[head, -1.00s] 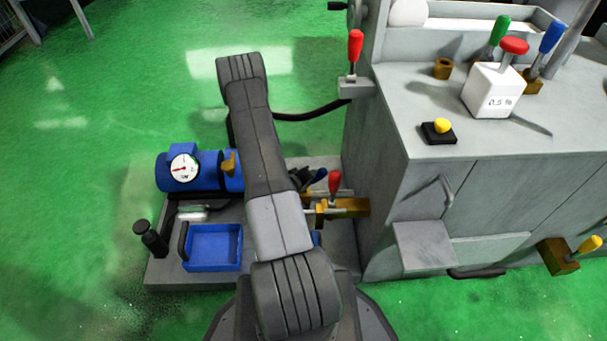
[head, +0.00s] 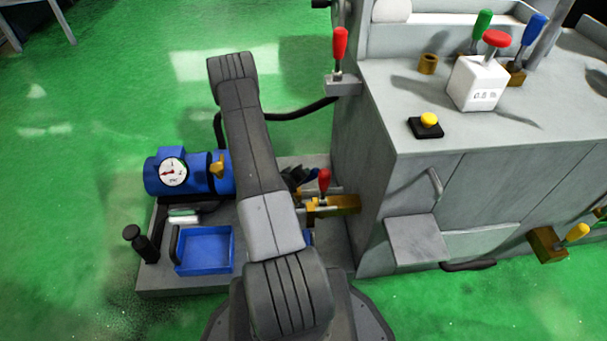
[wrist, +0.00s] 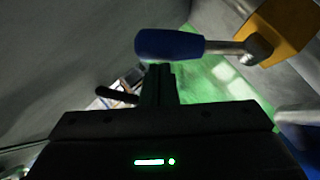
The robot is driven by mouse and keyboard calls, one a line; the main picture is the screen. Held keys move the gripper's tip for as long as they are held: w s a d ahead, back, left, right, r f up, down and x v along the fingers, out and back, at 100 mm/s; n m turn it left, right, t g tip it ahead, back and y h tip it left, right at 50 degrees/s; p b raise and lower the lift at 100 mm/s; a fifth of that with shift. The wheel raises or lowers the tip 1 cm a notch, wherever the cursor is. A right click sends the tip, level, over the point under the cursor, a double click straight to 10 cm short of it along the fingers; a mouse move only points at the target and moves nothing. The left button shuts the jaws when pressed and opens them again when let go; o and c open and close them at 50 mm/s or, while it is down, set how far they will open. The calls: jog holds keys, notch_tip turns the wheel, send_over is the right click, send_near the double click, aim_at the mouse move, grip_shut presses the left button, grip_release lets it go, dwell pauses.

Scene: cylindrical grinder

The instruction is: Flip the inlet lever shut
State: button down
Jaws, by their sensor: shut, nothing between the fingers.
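In the wrist view a lever with a blue handle (wrist: 170,44) and metal stem joins a brass valve block (wrist: 275,30). The handle lies roughly crosswise in that picture. My gripper (wrist: 158,72) is shut and empty, its fingertips just below the blue handle in the picture; I cannot tell whether they touch it. In the head view my arm hides most of the gripper and the blue handle. A red-handled lever (head: 324,181) stands upright by a brass valve (head: 338,205) on the machine's left side. No label shows which lever is the inlet.
A blue pump with a gauge (head: 173,172) and a blue tray (head: 205,268) sit left of my arm. The grey grinder cabinet (head: 410,185) stands right, with another red lever (head: 340,48) at its upper corner. A black hose (head: 300,112) runs behind my arm.

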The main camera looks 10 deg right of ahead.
notch_tip(320, 180, up, 10)
jog(key=p, duration=0.3)
jog(key=shift+f, duration=0.2)
jog(key=a+f+n+t+h+b, duration=0.2)
jog(key=a+f+n+h+b, duration=0.1)
jog(key=a+f, duration=0.4)
notch_tip(320, 180, down, 3)
jog(key=shift+a+r+h+b, duration=0.15)
jog(key=shift+h+b, duration=0.45)
jog(key=shift+b, duration=0.4)
